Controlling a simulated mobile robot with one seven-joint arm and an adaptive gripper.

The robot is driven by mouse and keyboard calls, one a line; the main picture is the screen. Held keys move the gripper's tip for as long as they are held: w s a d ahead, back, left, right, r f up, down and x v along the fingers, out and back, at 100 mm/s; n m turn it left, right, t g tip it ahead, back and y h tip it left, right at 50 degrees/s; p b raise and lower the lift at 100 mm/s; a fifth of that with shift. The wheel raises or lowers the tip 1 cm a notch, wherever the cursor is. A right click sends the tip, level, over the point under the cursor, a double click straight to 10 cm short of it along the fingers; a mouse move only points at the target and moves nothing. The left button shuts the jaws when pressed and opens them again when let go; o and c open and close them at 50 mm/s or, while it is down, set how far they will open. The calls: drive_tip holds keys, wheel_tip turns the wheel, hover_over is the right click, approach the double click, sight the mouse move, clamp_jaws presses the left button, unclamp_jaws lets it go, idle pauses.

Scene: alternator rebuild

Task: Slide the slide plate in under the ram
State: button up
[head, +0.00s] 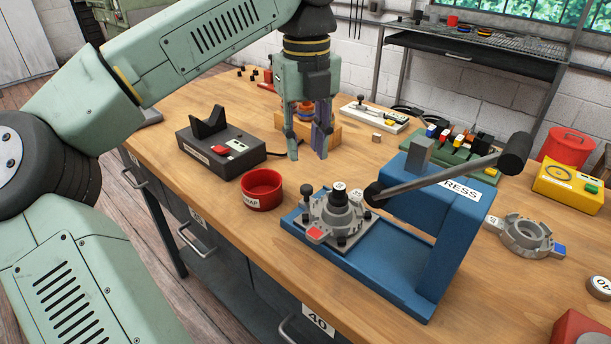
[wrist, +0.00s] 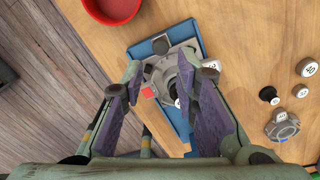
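The blue press (head: 445,215) stands on the bench, with its grey ram (head: 420,152) at the top and a long lever with a black knob. The grey slide plate (head: 306,214) sits at the left end of the press's blue base, out from under the ram. A dark knob (head: 306,194) stands on its outer end; it also shows in the wrist view (wrist: 160,44). A grey housing (head: 340,222) with a red tab and a white-capped part sits on the plate. My gripper (head: 308,156) is open and empty above and behind the plate. In the wrist view its fingers (wrist: 166,78) are spread, partly covering the housing.
A red bowl (head: 262,190) stands left of the press, and a black cradle stand (head: 222,148) is behind it. Another grey housing (head: 525,238) lies right of the press. A green rack (head: 455,150) stands behind it. The blue base right of the plate is clear.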

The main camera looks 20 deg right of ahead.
sight(307, 186)
wheel_tip(307, 186, down, 8)
drive_tip(key=shift+r+p, duration=0.1)
drive_tip(key=shift+p, duration=0.4)
drive_tip(key=shift+c, duration=0.2)
clamp_jaws()
